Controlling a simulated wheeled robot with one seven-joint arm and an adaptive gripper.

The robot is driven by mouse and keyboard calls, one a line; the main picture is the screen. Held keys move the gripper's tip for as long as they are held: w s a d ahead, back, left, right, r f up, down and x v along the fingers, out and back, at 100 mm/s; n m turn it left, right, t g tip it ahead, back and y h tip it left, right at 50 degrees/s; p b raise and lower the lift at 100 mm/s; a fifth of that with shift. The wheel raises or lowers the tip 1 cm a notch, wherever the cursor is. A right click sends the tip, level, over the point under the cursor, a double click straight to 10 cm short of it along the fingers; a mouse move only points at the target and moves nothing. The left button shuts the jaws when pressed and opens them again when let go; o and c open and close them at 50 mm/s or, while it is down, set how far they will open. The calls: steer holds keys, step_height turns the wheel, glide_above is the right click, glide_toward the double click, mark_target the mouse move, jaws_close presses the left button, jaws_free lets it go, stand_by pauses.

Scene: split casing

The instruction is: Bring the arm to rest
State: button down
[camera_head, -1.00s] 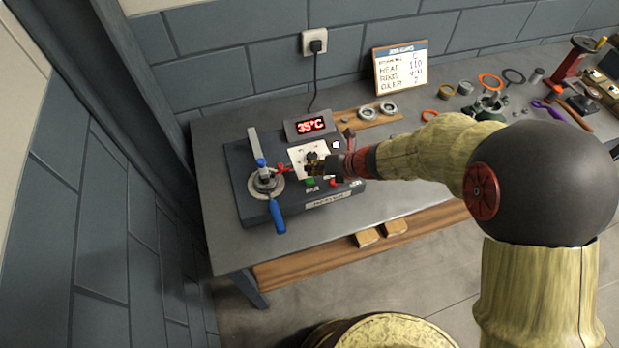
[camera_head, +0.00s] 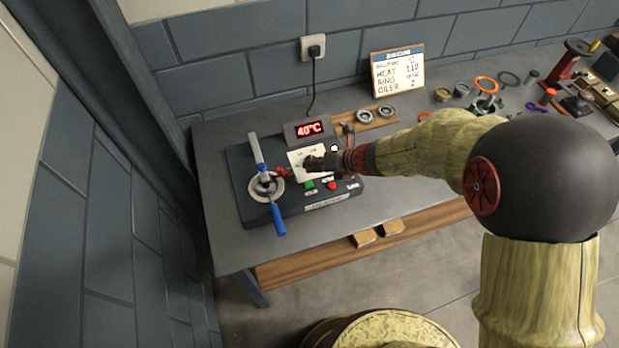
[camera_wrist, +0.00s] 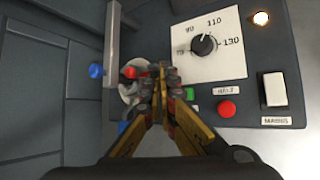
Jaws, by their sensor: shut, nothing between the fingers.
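My gripper (camera_wrist: 160,78) is shut and empty in the wrist view, its fingertips together above the heater unit. In the head view my gripper (camera_head: 312,163) is over the white dial plate. The dark heater unit (camera_head: 240,170) stands at the table's left end, with a display (camera_head: 310,129) reading 40°C. The dial (camera_wrist: 204,45) points near 110. A red button (camera_wrist: 227,108) and a white switch (camera_wrist: 274,89) sit below it, and a lamp (camera_wrist: 261,18) glows. The round metal part with blue-ended bars (camera_head: 266,185) is at the unit's left.
The grey table (camera_head: 222,250) carries rings on a wooden board (camera_head: 375,118) behind my arm, and several tools and rings at the right. A sign board (camera_head: 397,70) stands against the wall. A cable runs up to a wall socket (camera_head: 313,46).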

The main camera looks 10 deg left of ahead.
stand_by(0.3)
steer(key=shift+s+a+n, duration=0.1)
steer(key=shift+n, duration=0.6)
steer(key=s+n, duration=0.1)
steer(key=n, duration=0.1)
steer(key=s+f+n+g, duration=0.1)
steer(key=s+n, duration=0.2)
steer(key=n, duration=0.1)
steer(key=shift+s+d+f+g, duration=0.25)
steer(key=shift+g, duration=0.15)
steer(key=s+d+r+n+g+h, duration=0.2)
steer(key=s+d+r+n, duration=0.25)
steer(key=s+n, duration=0.55)
steer(key=s+d+r+n+t+h+b, duration=0.2)
steer(key=d+r+n, duration=0.5)
steer(key=d, duration=0.6)
steer(key=s+d+r+n+t+h+b, duration=0.3)
steer(key=d+r+n, duration=0.4)
steer(key=d, duration=0.5)
steer(key=shift+s+d+r+t+h, duration=0.4)
steer(key=shift+s+r+h, duration=0.3)
steer(key=shift+s, duration=0.4)
